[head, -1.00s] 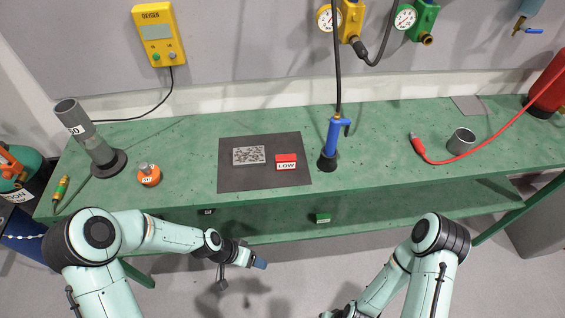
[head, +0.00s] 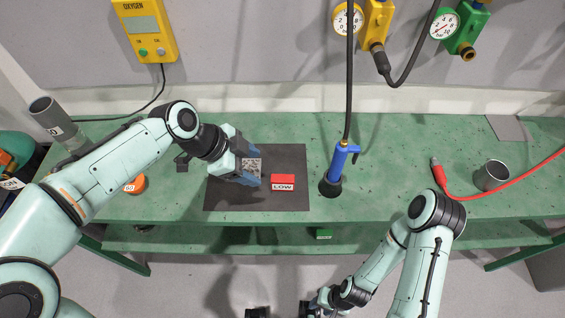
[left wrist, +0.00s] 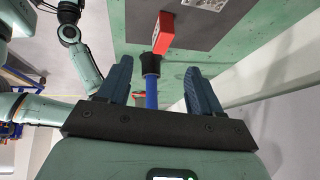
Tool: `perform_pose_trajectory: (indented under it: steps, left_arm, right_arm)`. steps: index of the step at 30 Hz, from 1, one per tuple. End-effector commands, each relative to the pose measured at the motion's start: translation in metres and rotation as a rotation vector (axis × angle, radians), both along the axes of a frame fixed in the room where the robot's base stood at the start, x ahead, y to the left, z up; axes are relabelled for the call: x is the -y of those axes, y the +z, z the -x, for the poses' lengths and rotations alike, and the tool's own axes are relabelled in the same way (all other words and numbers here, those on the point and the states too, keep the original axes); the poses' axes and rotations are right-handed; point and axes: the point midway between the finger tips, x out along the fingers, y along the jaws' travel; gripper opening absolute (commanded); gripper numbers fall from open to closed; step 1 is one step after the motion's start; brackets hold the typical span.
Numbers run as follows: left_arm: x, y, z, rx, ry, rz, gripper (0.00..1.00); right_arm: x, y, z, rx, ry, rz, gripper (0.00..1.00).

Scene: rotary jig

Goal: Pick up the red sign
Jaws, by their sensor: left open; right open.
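The red sign (head: 283,182), a small block with a white "LOW" label, sits on the dark mat (head: 228,200) on the green bench. My left gripper (head: 259,168) is open and empty, above the mat just left of the sign, partly covering the speckled grey plate (head: 252,164). In the left wrist view the red sign (left wrist: 163,33) shows beyond the two open fingers (left wrist: 158,66), apart from them. My right gripper (head: 308,308) is low at the bottom edge, in front of the bench, partly cut off and far from the sign.
A metal cup (head: 491,176) and red hose (head: 500,192) lie further right. An orange object (head: 135,185) is left, partly behind my arm.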

Motion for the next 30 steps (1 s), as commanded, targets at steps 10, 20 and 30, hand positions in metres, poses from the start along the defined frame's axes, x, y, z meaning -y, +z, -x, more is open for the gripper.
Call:
perform_pose_trajectory:
  steps: [10,20,30]
  left_arm:
    - [0.028,-0.046,-0.007,-0.006,-0.004,0.002,0.65]
    - [0.045,-0.073,-0.013,-0.003,-0.001,0.000,0.65]
    - [0.071,-0.108,-0.021,-0.003,-0.001,0.000,0.65]
  right_arm:
    - [0.000,-0.002,0.002,-0.003,-0.001,0.000,0.44]
    - [0.000,-0.003,0.002,-0.003,-0.001,0.000,0.44]
    - [0.000,-0.003,0.001,-0.002,0.000,0.000,0.44]
